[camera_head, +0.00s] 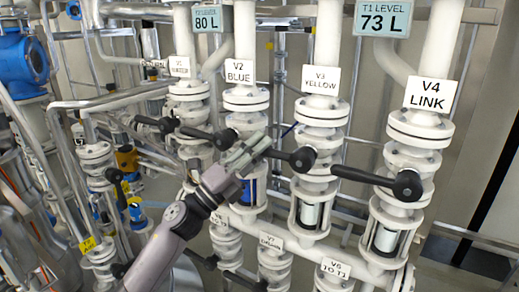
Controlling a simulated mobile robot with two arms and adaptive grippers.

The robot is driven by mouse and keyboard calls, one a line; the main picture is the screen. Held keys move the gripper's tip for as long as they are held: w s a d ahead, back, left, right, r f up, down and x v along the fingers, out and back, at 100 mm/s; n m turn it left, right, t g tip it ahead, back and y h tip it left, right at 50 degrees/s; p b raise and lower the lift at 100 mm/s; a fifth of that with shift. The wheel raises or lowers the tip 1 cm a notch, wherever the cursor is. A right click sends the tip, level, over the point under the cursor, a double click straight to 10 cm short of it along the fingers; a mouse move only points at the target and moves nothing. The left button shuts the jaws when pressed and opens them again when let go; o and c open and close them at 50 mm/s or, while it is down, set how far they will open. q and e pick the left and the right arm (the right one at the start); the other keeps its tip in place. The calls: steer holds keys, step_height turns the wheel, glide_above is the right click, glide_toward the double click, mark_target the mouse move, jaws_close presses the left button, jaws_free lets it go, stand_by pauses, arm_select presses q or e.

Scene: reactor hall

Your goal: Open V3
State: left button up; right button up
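Valve V3 (321,112) is a white flanged valve under a sign reading "V3 YELLOW" (320,80). Its black lever handle (303,160) has a round hub at the front, and the lever points left, across the pipe. My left gripper (258,143) reaches in from the lower left, in front of the V2 pipe, with its fingertips close to the left end of the V3 lever. I cannot tell whether it touches the lever or how far its fingers are apart. My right gripper is not in view.
V2 (245,98) stands left of V3 and V4 (420,130) right, with similar black levers pointing left. Lower valves, including one marked V6 (335,267), sit below. Displays read 80 L (208,20) and 73 L (384,20). Pipes crowd the left.

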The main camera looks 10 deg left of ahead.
arm_select(q)
jaws_close()
steer(key=shift+f, duration=0.15)
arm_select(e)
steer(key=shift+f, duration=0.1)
